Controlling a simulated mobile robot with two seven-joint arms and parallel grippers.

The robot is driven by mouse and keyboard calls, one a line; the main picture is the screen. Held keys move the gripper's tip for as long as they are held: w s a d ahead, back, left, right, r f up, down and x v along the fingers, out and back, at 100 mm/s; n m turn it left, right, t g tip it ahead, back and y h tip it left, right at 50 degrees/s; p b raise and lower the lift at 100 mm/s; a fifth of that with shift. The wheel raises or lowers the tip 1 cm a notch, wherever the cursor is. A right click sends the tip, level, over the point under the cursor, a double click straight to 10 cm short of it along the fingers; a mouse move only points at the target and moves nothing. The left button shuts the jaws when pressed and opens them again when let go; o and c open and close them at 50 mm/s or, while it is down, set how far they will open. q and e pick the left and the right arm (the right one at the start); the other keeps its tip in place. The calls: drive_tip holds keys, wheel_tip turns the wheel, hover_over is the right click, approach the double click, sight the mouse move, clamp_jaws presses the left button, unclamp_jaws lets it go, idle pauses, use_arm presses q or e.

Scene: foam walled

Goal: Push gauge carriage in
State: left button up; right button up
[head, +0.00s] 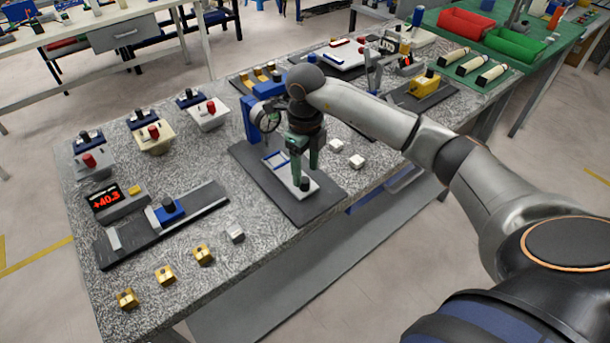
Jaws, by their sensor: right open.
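A dial gauge (267,119) on a blue stand (249,118) stands at the back of a dark base plate (263,182). A white carriage (284,172) with blue strips lies on this plate, with a black knob (304,185) at its front end. My right gripper (307,172) points down over the carriage, its green fingers apart and close to the knob. I cannot tell whether they touch the knob. The gripper and wrist hide part of the carriage and the stand. My left gripper is not in view.
Left of the plate lies a rail with a blue slider (169,210) and a red-digit display (107,199). Several brass blocks (165,273) line the front edge. Two small white blocks (356,161) sit right of the plate. Further fixtures stand behind my right arm.

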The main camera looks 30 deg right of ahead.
sight(305, 180)
drive_tip(key=shift+f, duration=1.7)
clamp_jaws()
